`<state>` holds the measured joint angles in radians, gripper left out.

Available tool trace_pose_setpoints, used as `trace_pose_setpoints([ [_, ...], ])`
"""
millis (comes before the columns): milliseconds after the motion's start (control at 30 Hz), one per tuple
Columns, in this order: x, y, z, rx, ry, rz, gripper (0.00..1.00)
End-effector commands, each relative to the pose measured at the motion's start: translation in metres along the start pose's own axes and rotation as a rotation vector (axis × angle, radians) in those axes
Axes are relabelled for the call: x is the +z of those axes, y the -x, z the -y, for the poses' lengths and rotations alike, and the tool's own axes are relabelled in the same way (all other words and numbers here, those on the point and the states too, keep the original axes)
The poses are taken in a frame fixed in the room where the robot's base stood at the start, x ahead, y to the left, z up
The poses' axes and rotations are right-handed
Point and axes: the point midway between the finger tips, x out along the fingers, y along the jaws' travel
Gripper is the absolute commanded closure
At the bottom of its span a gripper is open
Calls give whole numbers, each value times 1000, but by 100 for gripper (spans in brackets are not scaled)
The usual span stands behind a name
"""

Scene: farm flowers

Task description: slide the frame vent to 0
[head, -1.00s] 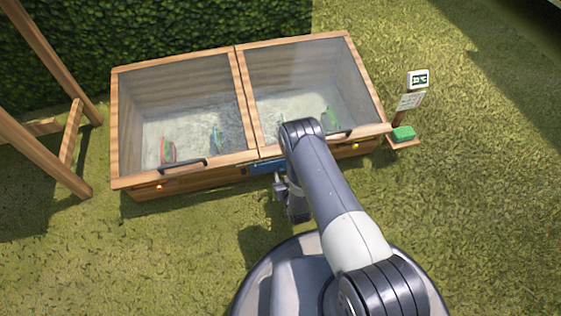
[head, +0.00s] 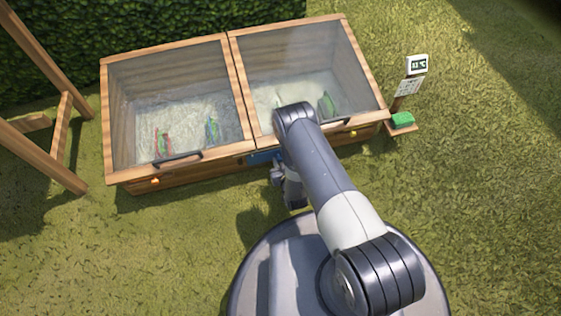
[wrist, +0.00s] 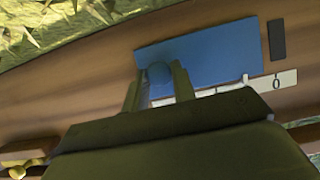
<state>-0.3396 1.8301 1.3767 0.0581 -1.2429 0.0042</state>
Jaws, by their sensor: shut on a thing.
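The frame vent is a blue plate (wrist: 205,52) on the wooden front of the cold frame. It also shows as a small blue patch (head: 263,157) in the head view, partly behind my arm. A round blue knob (wrist: 159,73) stands out from the plate's lower left part. My gripper (wrist: 158,84) is shut on this knob, one finger at each side. A pale scale strip (wrist: 280,82) runs below the plate, with a "0" at its right end. My gripper hides much of the strip. The plate's right edge is just left of a dark upright block (wrist: 277,40).
The cold frame (head: 108,120) has two closed glazed lids with dark handles and plants inside. A green block (head: 402,119) and a small display on a post (head: 417,65) stand at its right. Wooden beams (head: 45,155) stand at left. Grass in front is clear.

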Motion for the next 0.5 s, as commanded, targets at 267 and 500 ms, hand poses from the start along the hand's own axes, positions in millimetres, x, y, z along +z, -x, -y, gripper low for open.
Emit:
trace_pose_setpoints([
  [267,0,0,0,0,0,0,100],
  [500,0,0,4,-2,1,-1,100],
])
